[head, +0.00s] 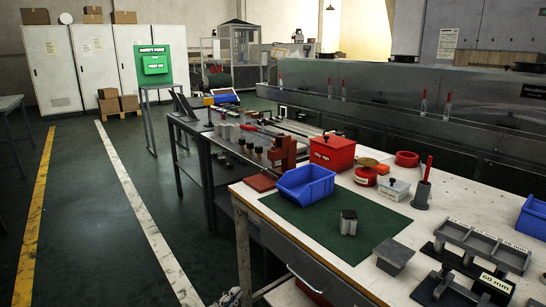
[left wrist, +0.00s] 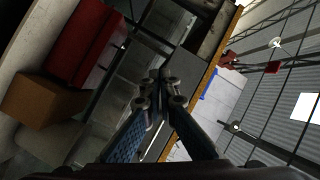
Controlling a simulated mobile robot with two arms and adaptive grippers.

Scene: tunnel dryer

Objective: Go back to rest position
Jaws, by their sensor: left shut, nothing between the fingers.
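My left gripper (left wrist: 160,88) shows in the left wrist view, its two blue-padded fingers meeting at the tips with nothing between them. It is clear of the things around it there. In the head view only a small grey and dark part (head: 228,298) shows at the bottom edge, left of the workbench; it may be part of my left gripper. My right gripper is not in view.
The white workbench (head: 420,230) carries a green mat (head: 310,229), a blue bin (head: 305,184), a red box (head: 332,152) and metal fixtures (head: 482,247). A dark table (head: 196,125) stands beyond. The floor (head: 100,215) at left is clear. The wrist view shows a red box (left wrist: 85,45) and cardboard box (left wrist: 42,103).

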